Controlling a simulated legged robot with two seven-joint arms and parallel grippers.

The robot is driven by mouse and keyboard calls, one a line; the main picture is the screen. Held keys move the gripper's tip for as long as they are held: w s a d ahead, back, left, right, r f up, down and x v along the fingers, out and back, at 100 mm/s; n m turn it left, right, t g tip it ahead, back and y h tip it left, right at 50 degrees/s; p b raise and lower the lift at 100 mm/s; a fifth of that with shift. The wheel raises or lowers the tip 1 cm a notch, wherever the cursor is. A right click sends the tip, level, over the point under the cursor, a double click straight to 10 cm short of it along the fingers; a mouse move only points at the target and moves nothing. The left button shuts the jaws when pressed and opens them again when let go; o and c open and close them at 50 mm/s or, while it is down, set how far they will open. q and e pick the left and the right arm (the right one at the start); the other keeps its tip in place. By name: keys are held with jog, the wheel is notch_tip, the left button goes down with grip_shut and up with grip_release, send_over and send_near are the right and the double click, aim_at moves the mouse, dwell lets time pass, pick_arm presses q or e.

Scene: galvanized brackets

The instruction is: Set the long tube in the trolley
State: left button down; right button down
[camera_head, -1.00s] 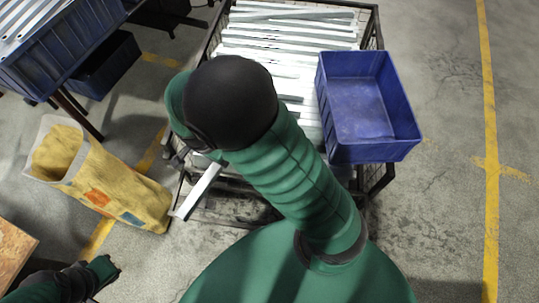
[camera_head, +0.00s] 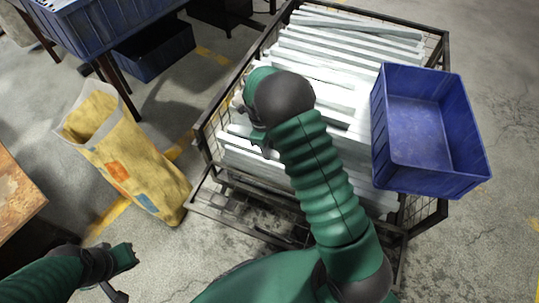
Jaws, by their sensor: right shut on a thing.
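The wire-sided trolley (camera_head: 203,143) stands in the middle, holding a layer of pale galvanized tubes and brackets (camera_head: 345,45). My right arm reaches over it, and my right gripper (camera_head: 264,143) is low over the trolley's near left part. It is shut on the long tube (camera_head: 237,140), whose pale end shows left of the fingers; my arm hides most of the rest. The tube lies close over the other pieces, and I cannot tell whether it touches them. My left gripper (camera_head: 126,276) is open and empty at the lower left, away from the trolley.
A blue crate (camera_head: 381,128) sits on the trolley's right side. A yellow bag (camera_head: 150,175) stands on the floor left of the trolley. Blue bins (camera_head: 155,50) are at the upper left, and a wooden surface (camera_head: 18,200) is at the left edge. Floor on the right is clear.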

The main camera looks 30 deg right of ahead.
jog(key=shift+w+d+f+b, duration=0.2)
jog(key=shift+w+d+b, duration=0.1)
jog(key=shift+w+d, duration=0.4)
jog(key=f+b, duration=0.2)
jog(key=f, duration=0.1)
jog(key=shift+a+f, duration=0.1)
jog(key=shift+a, duration=0.3)
jog(key=c, duration=1.1)
grip_release()
jog(key=shift+s, duration=0.1)
